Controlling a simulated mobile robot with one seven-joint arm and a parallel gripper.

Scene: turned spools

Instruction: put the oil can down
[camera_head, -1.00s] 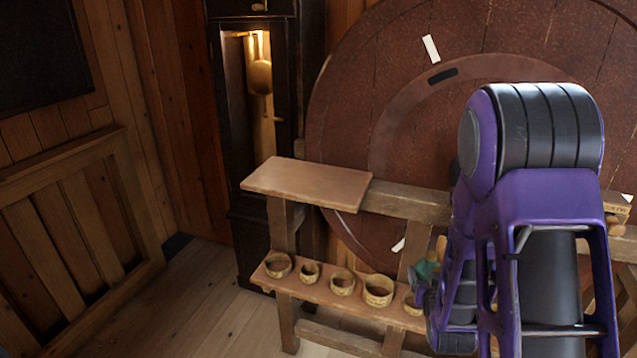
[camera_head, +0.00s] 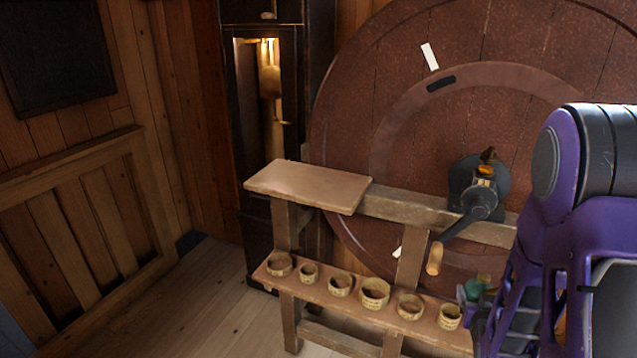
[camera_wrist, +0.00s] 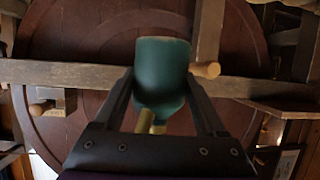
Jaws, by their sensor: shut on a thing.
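The oil can (camera_wrist: 163,75) is dark green with a yellowish stem and fills the middle of the wrist view. My gripper (camera_wrist: 160,92) is shut on it, one dark finger along each side. In the head view the green can (camera_head: 478,286) shows only in part at the lower right, beside my purple arm, which hides much of it and of the gripper. It appears near the right end of the low wooden shelf (camera_head: 330,303); I cannot tell whether it touches anything there.
Several small round woven-looking pots (camera_head: 374,293) stand along the low shelf. Above it is a bare flat board (camera_head: 308,186) on a wooden beam. A dark crank with a wooden handle (camera_head: 434,259) juts out before the big brown wheel (camera_head: 400,90). A slatted railing (camera_head: 85,220) stands left.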

